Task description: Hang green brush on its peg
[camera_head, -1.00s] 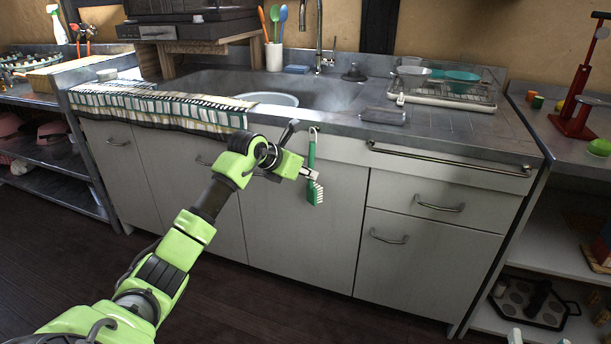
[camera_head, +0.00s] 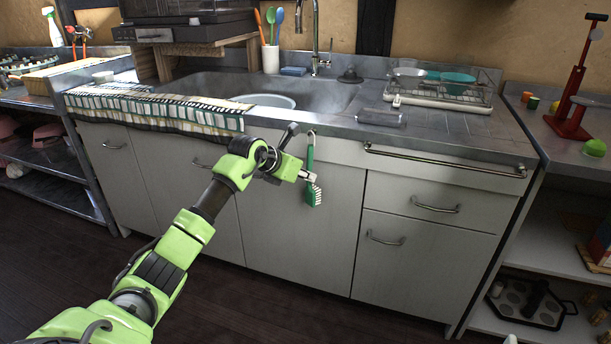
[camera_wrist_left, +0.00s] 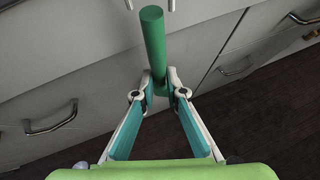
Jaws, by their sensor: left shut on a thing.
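The green brush (camera_head: 310,160) hangs upright in front of the white cabinet, just below the counter's front edge. Its pale bristles are at the bottom and a light loop is at the top. My left gripper (camera_head: 306,176) is shut on its handle. In the left wrist view the green handle (camera_wrist_left: 153,40) passes between the closed fingertips (camera_wrist_left: 160,92). Of my right gripper, at most a pale sliver shows at the bottom edge of the head view.
A metal rail (camera_head: 440,161) runs along the counter front to the right of the brush. A striped towel (camera_head: 150,108) hangs over the counter edge on the left. The floor in front is clear.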

